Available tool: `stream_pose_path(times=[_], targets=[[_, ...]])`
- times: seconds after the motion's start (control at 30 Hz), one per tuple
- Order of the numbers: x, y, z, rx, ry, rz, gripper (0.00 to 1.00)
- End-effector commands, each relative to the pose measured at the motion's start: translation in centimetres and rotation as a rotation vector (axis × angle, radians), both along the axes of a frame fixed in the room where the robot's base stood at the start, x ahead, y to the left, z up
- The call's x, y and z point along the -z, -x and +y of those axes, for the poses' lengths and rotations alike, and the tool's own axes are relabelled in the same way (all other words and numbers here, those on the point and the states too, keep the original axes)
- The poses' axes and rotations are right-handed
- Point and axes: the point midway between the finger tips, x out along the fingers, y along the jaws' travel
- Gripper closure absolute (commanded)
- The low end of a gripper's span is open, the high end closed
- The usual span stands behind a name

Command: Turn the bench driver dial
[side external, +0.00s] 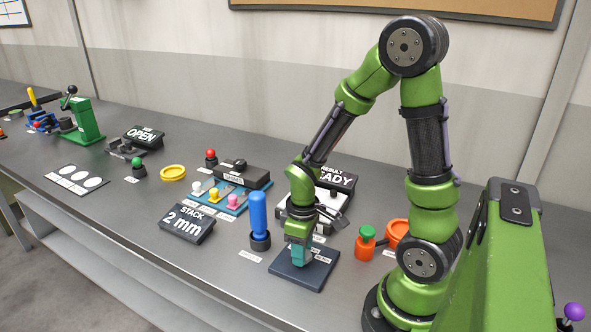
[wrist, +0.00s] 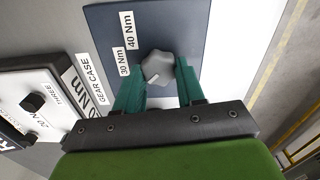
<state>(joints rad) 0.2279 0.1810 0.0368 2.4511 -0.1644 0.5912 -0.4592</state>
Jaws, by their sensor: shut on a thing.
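The bench driver dial (wrist: 157,65) is a grey lobed knob with a small white mark, on a dark blue plate (wrist: 105,22). Labels beside it read 30 Nm (wrist: 124,62) and 40 Nm (wrist: 130,30). In the wrist view the white mark is on the knob's lower left part. My gripper (wrist: 160,72) has teal fingers, one on each side of the dial, shut on it. In the side view my gripper (side external: 300,260) points down over the dark plate (side external: 317,277), and it hides the dial there.
A blue-handled driver (side external: 258,215) stands upright just left of the plate. A STACK 2 mm sign (side external: 187,224) is further left. A green-topped orange piece (side external: 366,242) and an orange ring (side external: 397,232) stand to the right. A white box with switches (wrist: 40,103) is beside the plate.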

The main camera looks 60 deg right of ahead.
Motion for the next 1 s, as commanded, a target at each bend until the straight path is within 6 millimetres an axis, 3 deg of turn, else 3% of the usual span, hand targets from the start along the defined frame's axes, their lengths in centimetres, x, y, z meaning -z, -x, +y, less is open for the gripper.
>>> stream_pose_path(times=[0.33,0.83,0.87,1.0], targets=[[-0.09,0.01,0.06,-0.117,0.0,-0.001,0.92],[-0.08,0.0,0.07,-0.134,0.001,-0.001,0.92],[-0.08,0.0,0.07,-0.134,0.001,-0.001,0.57],[-0.06,0.0,0.06,-0.133,0.001,-0.001,0.36]])
